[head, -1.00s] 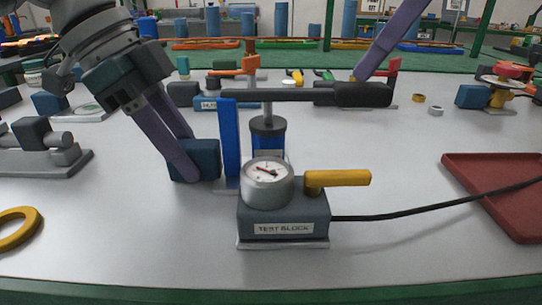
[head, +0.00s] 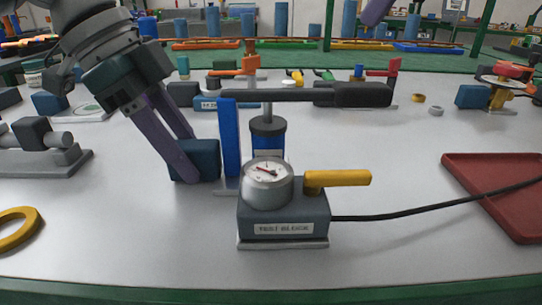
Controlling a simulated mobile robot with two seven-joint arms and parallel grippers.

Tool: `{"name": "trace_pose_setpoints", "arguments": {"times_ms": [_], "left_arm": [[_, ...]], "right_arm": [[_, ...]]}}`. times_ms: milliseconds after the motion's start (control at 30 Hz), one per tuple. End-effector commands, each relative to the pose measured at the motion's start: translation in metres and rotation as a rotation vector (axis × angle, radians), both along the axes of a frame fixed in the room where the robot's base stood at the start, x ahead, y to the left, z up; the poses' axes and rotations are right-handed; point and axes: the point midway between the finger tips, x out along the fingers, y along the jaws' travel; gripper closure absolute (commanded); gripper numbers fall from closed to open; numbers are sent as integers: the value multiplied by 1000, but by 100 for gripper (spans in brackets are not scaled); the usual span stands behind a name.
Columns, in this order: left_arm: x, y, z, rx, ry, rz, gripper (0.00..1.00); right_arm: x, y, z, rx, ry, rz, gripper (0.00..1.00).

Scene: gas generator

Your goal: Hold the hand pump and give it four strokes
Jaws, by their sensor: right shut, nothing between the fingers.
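The hand pump has a blue post (head: 230,137), a blue cylinder (head: 268,138) and a black lever (head: 300,95), which lies about level with its thick grip at the right. A dark blue block (head: 205,160) sits at the pump's left side. My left gripper (head: 187,160) has its purple fingers around this block, one in front and one behind, and looks shut on it. My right gripper (head: 374,13) shows only as a purple fingertip at the top edge, above the lever grip and apart from it. It is shut and empty.
The grey test block (head: 285,213) with a round gauge (head: 267,181) and yellow handle (head: 338,178) stands in front of the pump. A black hose runs right over a red tray (head: 490,185). A yellow ring (head: 18,230) lies at left. Small fittings stand behind.

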Motion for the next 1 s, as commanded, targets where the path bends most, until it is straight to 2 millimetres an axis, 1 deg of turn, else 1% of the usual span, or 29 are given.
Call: {"name": "trace_pose_setpoints", "arguments": {"times_ms": [33,200,233,467,567,667,900,1000], "left_arm": [[0,0,0,0,0,0,52],[0,0,0,0,0,0,33],[0,0,0,0,0,0,30],[0,0,0,0,0,0,30],[0,3,5,0,-2,1,30],[1,9,18,0,-3,1,30],[0,32,67,-1,-5,1,30],[0,41,85,0,-4,2,30]], "right_arm": [[0,0,0,0,0,0,100],[0,0,0,0,0,0,100],[0,0,0,0,0,0,100],[0,0,0,0,0,0,100],[0,0,0,0,0,0,100],[0,0,0,0,0,0,100],[0,0,0,0,0,0,100],[0,0,0,0,0,0,100]]}}
